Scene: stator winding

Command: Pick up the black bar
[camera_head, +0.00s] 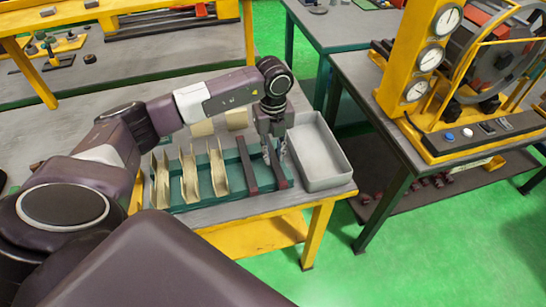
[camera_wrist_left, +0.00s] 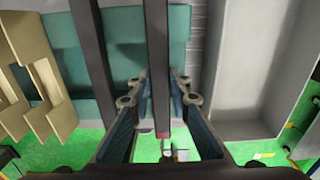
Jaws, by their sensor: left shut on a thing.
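Two dark bars lie side by side across a green rack on the table. My left gripper (camera_head: 275,158) points down over the right-hand black bar (camera_head: 279,177), near the rack's right end. In the left wrist view this bar (camera_wrist_left: 157,50) runs between the two fingers (camera_wrist_left: 158,88), and the gripper is shut on it. The other black bar (camera_head: 247,165) lies to the left, outside the fingers; it also shows in the left wrist view (camera_wrist_left: 92,60). Whether the held bar is clear of the rack cannot be told. My right gripper is not in view.
The green rack (camera_head: 232,178) also carries several tan channel pieces (camera_head: 190,176) to the left. A grey open bin (camera_head: 322,158) stands close on the right and looks empty. A second table with a yellow gauge machine (camera_head: 415,65) stands farther right, across green floor.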

